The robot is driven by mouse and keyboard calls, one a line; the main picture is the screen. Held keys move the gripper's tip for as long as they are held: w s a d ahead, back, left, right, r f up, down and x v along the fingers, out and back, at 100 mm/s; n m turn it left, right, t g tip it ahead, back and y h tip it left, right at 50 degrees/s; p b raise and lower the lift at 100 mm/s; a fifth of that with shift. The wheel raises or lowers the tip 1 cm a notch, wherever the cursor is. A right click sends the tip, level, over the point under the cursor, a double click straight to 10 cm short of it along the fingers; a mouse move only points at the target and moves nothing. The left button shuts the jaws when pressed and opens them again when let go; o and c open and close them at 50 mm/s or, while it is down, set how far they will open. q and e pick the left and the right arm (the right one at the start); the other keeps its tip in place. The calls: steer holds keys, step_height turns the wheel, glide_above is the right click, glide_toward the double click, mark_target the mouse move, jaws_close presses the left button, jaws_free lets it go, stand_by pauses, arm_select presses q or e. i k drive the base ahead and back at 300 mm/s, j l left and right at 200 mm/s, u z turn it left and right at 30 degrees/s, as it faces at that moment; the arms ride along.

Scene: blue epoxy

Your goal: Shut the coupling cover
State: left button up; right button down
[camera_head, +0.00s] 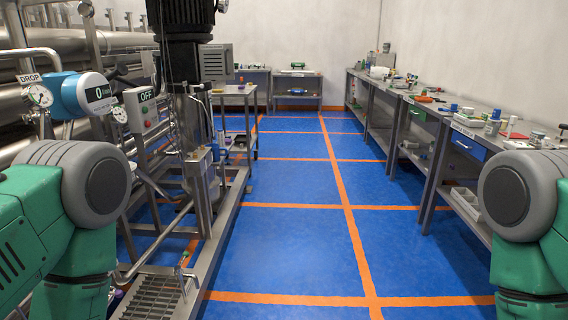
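A vertical pump stands at the left on a metal skid, with a dark finned motor (182,25) on top. Below the motor is a grey metal column section (190,125), where a coupling would sit. I cannot make out a separate coupling cover or tell whether it is open or shut. My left arm shows at the left edge and my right arm at the right edge, both green with grey joints. Neither gripper is in the picture. Both arms are well apart from the pump.
A control box marked OFF (142,109), a blue meter (84,95) and gauges stand left of the pump. The skid frame (222,216) and a floor grate (153,298) are low obstacles. A workbench (460,127) runs along the right. The blue floor (284,240) between is clear.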

mark_target(215, 59)
steer(key=i+z, duration=0.1)
steer(key=i, duration=1.9)
